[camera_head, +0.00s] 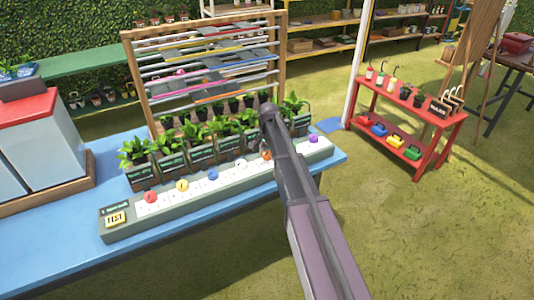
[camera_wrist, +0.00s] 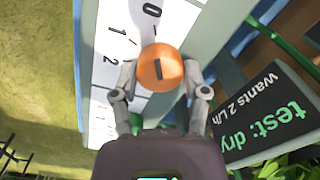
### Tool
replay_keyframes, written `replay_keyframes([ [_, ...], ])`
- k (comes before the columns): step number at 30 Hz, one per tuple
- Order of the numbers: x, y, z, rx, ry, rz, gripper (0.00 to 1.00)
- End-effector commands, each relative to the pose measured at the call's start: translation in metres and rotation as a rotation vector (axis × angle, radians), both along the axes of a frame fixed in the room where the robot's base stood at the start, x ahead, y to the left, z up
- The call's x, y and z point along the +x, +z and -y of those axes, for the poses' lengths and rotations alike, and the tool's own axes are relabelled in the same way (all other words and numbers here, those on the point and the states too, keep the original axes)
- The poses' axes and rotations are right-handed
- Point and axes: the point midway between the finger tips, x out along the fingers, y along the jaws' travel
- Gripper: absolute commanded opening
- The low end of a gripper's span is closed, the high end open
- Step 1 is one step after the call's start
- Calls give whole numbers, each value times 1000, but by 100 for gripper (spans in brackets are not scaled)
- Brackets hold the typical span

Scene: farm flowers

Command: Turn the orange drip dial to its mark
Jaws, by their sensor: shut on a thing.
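The orange drip dial (camera_wrist: 160,66) is a round knob with a short dark bar on its face, seen close up in the wrist view. It sits on a white scale strip (camera_wrist: 112,52) printed 0, 1 and 2. My gripper (camera_wrist: 160,78) has one finger on each side of the dial and is shut on it. In the head view only part of the orange dial (camera_head: 267,155) shows beside my arm. A dark sign (camera_wrist: 275,115) next to the dial reads "test: dry" and "Wants 2 L/h".
The long dial panel (camera_head: 170,207) carries red, yellow, blue, white and purple dials and a yellow TEST button (camera_head: 115,218). Several potted plants (camera_head: 200,140) stand just behind it on the blue table (camera_head: 75,250). A wooden rack (camera_head: 127,75) rises behind them.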

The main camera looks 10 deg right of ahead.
Motion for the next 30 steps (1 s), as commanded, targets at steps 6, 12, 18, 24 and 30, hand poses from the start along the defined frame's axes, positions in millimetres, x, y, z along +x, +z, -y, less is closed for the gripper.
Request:
replay_keyframes([
  [6,-3,0,1,-1,-1,-7,11],
  [12,-3,0,1,-1,0,-6,93],
  [18,-1,0,0,-1,0,-3,93],
  [24,-1,0,0,-1,1,-2,93],
  [30,0,0,0,0,22,-1,93],
])
